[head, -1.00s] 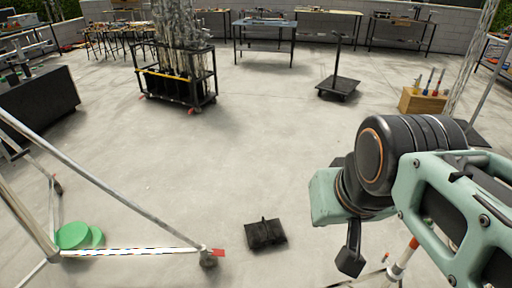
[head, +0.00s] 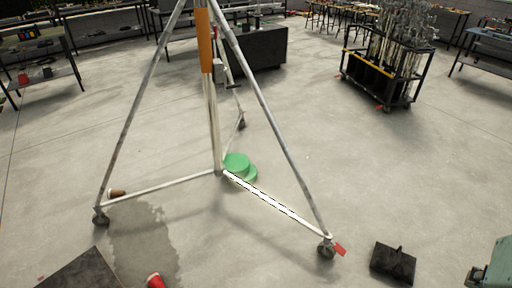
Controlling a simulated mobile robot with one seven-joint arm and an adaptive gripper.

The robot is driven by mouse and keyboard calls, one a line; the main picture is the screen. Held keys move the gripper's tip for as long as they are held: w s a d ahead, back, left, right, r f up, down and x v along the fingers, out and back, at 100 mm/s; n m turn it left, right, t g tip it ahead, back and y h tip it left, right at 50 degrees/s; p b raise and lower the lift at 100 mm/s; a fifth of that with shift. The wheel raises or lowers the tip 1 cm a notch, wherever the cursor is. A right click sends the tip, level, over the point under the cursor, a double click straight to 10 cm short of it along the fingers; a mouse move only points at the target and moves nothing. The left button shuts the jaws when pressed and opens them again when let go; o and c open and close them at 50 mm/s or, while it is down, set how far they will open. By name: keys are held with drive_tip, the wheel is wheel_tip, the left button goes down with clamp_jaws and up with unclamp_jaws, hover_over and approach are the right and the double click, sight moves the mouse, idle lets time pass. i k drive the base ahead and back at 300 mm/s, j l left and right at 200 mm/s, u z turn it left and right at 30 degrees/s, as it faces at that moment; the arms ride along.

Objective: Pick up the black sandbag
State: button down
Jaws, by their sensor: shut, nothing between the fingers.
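The black sandbag (head: 393,264) lies flat on the concrete floor at the lower right of the head view. A strap or handle stands up at its middle. It is just right of a caster foot of the metal tripod frame, apart from it. My gripper's fingers are out of the frame.
A wheeled metal tripod stand (head: 270,203) fills the middle, with green round weights (head: 237,163) at its base. A black cart (head: 385,80) stands at the back right. Floor behind the sandbag is clear.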

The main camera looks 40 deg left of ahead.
sight(386, 258)
drive_tip(key=u, duration=3.65)
drive_tip(key=l+z, duration=0.2)
drive_tip(key=z, duration=2)
drive_tip(key=i+l+z, duration=0.1)
drive_tip(key=z, duration=0.3)
drive_tip(key=i+l+z, duration=0.1)
drive_tip(key=z, duration=0.3)
drive_tip(key=i+z, duration=0.2)
drive_tip(key=z, duration=0.2)
